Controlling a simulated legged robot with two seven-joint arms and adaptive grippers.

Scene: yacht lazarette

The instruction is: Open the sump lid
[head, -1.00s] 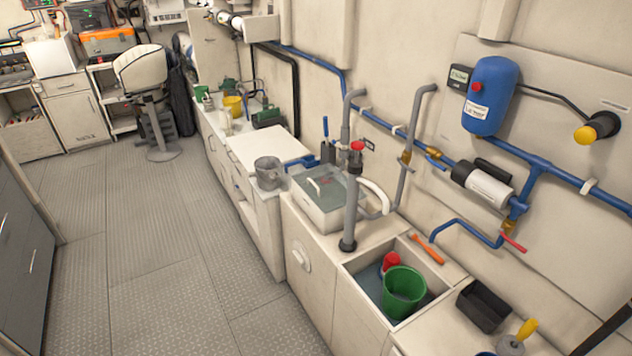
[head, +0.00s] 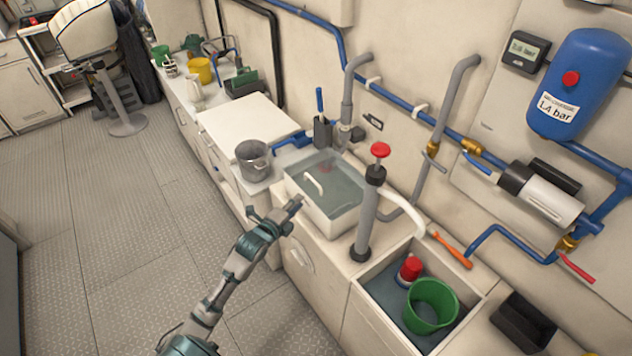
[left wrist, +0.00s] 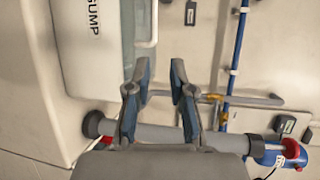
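The sump box (head: 335,222) is a white bin on the counter. Its see-through lid (head: 340,190) lies on top, with a white handle (head: 314,183) near its left side. In the left wrist view the box (left wrist: 75,90) bears the word SUMP, and the white handle (left wrist: 149,25) shows at the top. My left gripper (head: 294,205) is just in front of the box's left front side, apart from the handle. In the left wrist view its two fingers (left wrist: 160,72) are spread with nothing between them. My right gripper is not in view.
A grey pump pipe with a red top (head: 368,210) stands right of the box. A sink (head: 365,308) holds a green bucket (head: 432,305) and a red-capped item. A metal pot (head: 254,160) stands left of the box.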

